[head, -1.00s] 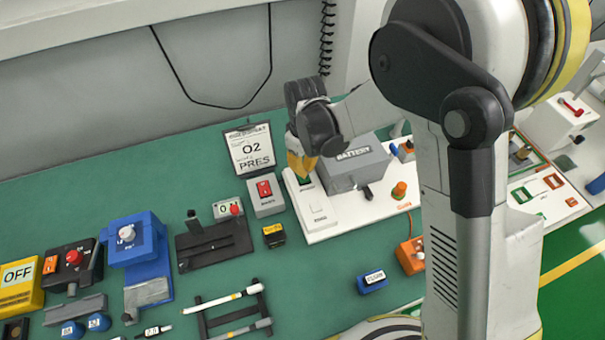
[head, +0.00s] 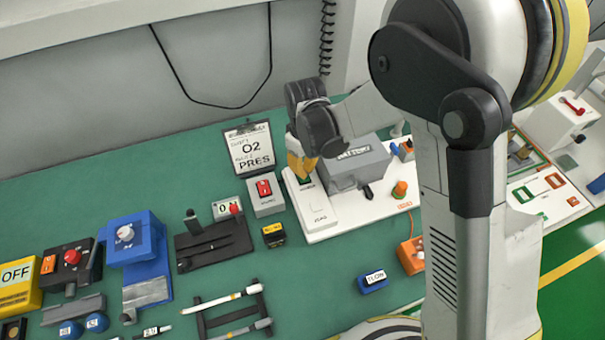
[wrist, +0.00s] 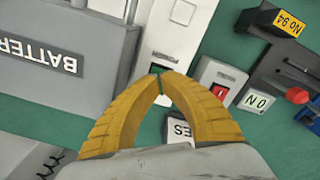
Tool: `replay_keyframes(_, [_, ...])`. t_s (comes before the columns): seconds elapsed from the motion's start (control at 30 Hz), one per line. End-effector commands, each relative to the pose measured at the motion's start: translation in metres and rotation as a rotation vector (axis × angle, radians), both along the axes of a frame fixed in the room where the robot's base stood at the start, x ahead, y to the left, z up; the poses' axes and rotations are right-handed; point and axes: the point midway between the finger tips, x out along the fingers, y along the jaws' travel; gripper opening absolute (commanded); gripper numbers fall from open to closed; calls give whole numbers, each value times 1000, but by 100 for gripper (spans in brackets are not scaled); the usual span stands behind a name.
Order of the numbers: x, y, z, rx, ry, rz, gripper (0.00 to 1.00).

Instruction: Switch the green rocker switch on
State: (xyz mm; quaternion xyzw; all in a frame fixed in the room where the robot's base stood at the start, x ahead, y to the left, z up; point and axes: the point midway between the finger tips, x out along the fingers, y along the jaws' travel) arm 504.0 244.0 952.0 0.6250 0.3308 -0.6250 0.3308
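The green rocker switch (head: 305,182) sits in a white housing on the white panel, left of the grey battery box. In the wrist view a strip of the green rocker switch (wrist: 157,70) shows just beyond my fingertips. My gripper (wrist: 162,76) has yellow fingers brought together at the tips, with nothing seen between them. In the head view my gripper (head: 301,172) is over the far end of the switch housing and hides part of it. I cannot tell whether the tips touch the rocker or which way it is tilted.
The grey battery box (head: 355,167) stands close on the right of the switch. A red rocker switch (head: 264,187) stands close on the left, with the O2 sign (head: 250,148) behind it. An orange knob (head: 400,189) is farther right on the white panel (head: 345,224).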

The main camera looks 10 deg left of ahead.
Motion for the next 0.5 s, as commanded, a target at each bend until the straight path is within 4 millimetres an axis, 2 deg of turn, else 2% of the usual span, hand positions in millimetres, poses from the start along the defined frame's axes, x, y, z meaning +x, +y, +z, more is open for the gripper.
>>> replay_keyframes(0.5, [0,0,-8,0,0,0,0])
